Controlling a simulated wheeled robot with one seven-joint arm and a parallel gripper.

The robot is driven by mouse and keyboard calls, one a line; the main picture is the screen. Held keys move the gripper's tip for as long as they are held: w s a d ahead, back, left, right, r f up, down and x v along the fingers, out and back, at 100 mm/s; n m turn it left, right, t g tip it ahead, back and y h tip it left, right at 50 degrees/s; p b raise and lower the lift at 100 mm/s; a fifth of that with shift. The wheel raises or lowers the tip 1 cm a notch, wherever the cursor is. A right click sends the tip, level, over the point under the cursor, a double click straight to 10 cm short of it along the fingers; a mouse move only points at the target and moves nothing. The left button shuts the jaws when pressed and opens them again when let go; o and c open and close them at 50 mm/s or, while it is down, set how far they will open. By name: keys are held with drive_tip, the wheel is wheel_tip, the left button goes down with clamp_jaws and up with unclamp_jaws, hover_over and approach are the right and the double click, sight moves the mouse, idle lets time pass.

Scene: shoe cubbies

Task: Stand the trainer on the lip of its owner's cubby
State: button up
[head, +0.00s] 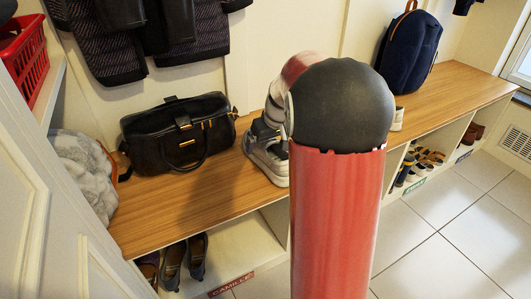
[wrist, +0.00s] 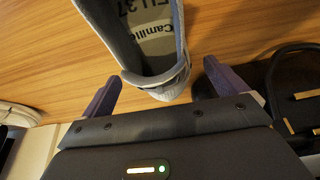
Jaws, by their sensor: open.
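The trainer (head: 264,163) is grey and white and stands on the wooden bench, partly hidden by my arm in the head view. In the wrist view the trainer (wrist: 150,35) shows its open top, with "Camille" and "EU 37" on the insole. My gripper (wrist: 162,72) is open, its two fingers apart on either side of the trainer's heel end. In the head view my arm hides most of the gripper. The cubby labelled CAMILLE (head: 232,285) is below the bench at front, with dark shoes (head: 184,262) at its left.
A black handbag (head: 178,133) sits on the bench (head: 165,205) left of the trainer. A blue backpack (head: 409,52) stands farther right. Grey fluffy material (head: 82,168) is at the bench's left end. Other cubbies with shoes (head: 420,168) lie right of my arm.

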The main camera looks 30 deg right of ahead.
drive_tip(key=shift+x, duration=1.1)
drive_tip(key=shift+r, duration=0.1)
drive_tip(key=c, duration=1.3)
drive_tip(key=shift+c, duration=0.2)
drive_tip(key=shift+r, duration=0.1)
wheel_tip(320, 180, up, 20)
drive_tip(key=p, duration=0.3)
drive_tip(key=shift+p, duration=0.35)
